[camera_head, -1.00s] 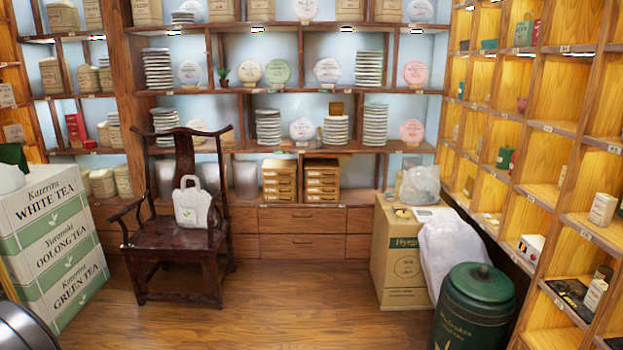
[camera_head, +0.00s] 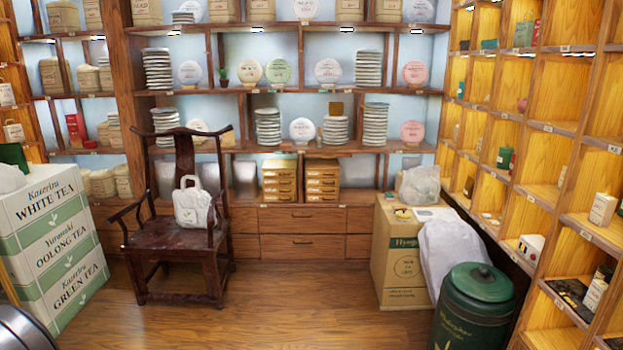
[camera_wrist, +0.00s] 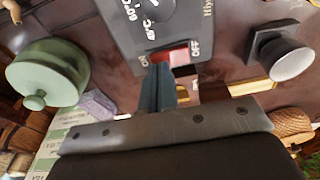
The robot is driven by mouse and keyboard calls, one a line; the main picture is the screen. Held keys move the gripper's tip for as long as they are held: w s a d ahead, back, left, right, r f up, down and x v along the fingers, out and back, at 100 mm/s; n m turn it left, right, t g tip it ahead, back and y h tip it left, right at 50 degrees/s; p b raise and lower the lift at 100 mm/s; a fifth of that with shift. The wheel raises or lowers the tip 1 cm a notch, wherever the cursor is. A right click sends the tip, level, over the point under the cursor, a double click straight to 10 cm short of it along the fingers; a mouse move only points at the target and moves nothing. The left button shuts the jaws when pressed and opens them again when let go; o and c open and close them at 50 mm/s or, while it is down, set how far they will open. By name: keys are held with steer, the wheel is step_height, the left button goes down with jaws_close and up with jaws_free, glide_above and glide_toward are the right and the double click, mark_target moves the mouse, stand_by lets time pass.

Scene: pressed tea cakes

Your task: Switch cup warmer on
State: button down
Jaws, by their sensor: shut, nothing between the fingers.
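The cup warmer (camera_wrist: 130,35) is a dark grey device at the top middle of the wrist view, with a dial (camera_wrist: 152,10) marked in temperatures. A red rocker switch (camera_wrist: 178,56) sits on its near edge between the printed words ON and OFF. My gripper (camera_wrist: 160,70) is shut and empty. Its fingertips are at the ON side of the switch and overlap it in the view; I cannot tell whether they touch or press it. The fingers hide part of the switch. Neither the warmer nor my gripper shows in the head view.
On the dark table around the warmer are a green lidded pot (camera_wrist: 48,70), a dark stand with a white cup (camera_wrist: 292,64) and a wicker item (camera_wrist: 292,122). The head view shows tea shelves, a wooden chair (camera_head: 180,235), stacked boxes (camera_head: 50,240) and a green canister (camera_head: 475,310).

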steer(key=shift+f, duration=0.2)
steer(key=shift+r, duration=3.5)
step_height(320, 180, down, 7)
steer(key=shift+f, duration=0.1)
